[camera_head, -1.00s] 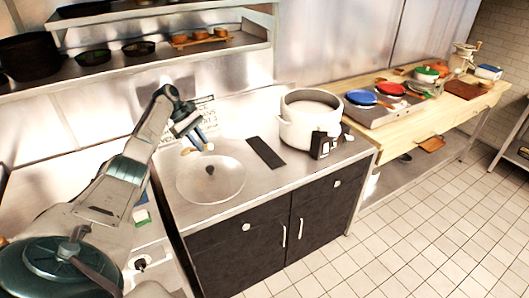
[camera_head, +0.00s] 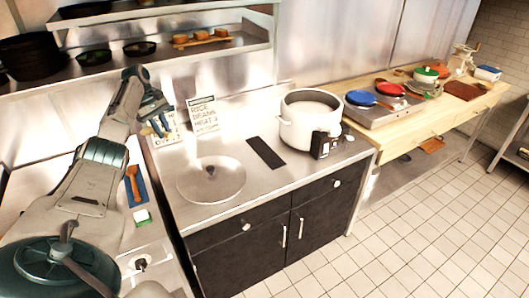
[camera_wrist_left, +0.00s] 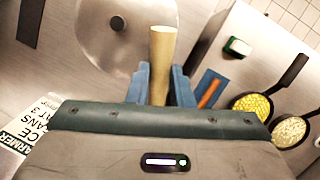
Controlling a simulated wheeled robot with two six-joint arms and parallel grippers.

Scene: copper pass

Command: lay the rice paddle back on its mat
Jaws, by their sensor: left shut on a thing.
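My left gripper (camera_head: 160,127) is raised at the left, above the metal counter. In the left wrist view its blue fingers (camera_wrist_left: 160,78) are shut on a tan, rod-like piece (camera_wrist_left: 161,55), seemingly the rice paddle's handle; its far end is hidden. A blue mat (camera_head: 141,190) lies low at the left with a brown spoon-shaped thing (camera_head: 132,181) on it. The mat also shows in the wrist view (camera_wrist_left: 201,88), right of the fingers. A bare dark rectangular mat (camera_head: 265,152) lies beside the white pot. I cannot tell which mat is the paddle's. My right gripper is not in view.
A clear round lid (camera_head: 211,180) lies on the counter, left of a large white pot (camera_head: 309,122). A printed sign (camera_head: 203,116) stands at the back. A green-and-white block (camera_head: 142,217) sits below the blue mat. A shelf (camera_head: 165,60) overhangs the counter.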

